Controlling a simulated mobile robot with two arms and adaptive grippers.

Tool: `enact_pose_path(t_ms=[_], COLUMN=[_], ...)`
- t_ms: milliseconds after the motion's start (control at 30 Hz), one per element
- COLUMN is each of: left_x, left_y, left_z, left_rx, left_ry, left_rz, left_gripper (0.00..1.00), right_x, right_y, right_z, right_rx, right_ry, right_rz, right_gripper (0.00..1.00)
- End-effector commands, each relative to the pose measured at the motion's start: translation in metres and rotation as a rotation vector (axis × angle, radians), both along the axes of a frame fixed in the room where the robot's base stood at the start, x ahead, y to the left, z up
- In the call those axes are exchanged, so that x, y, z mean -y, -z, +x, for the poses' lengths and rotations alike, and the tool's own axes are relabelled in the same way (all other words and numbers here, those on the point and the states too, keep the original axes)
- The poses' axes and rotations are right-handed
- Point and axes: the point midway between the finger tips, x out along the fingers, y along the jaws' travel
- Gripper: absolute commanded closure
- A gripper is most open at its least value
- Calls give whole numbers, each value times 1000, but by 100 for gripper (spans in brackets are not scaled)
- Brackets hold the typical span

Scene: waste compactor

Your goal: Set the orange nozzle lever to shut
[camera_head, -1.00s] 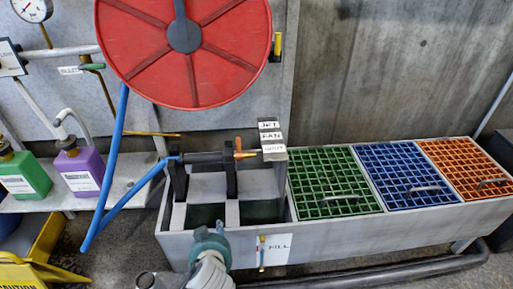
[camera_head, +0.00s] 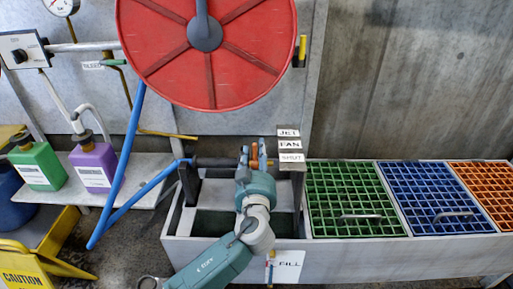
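The orange nozzle lever (camera_head: 254,155) stands on the dark nozzle (camera_head: 215,162) at the left end of the trough. The labels JET (camera_head: 289,132), FAN (camera_head: 289,145) and SHUT (camera_head: 291,158) are stacked on a post right of it. My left gripper (camera_head: 253,153) is at the lever, with one finger on each side of it. The fingers look apart, and I cannot tell whether they touch the lever. The gripper hides the lever's base and part of the nozzle. My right gripper is not in view.
A red hose reel (camera_head: 165,50) hangs above, with a blue hose (camera_head: 118,165) at the left. Green (camera_head: 345,190), blue (camera_head: 430,190) and orange (camera_head: 485,185) grates cover the trough to the right. Bottles (camera_head: 94,160) stand on the left shelf.

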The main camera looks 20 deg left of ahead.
Motion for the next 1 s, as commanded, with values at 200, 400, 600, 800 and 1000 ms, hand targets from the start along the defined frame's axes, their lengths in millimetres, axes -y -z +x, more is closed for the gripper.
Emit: enact_pose_path(t_ms=[200,400,600,800,1000], left_x=[-7,-9,-9,-9,-9], left_y=[0,1,0,0,0], left_z=[25,29,29,29,29], left_rx=[0,-1,-1,-1,-1], left_ry=[1,1,1,0,0], left_rz=[0,0,0,0,0], left_gripper=[64,64,72,100,100], right_x=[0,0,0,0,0], right_y=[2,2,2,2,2], right_z=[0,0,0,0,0], right_rx=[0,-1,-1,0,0], right_ry=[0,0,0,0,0], right_rz=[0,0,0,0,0], right_gripper=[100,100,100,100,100])
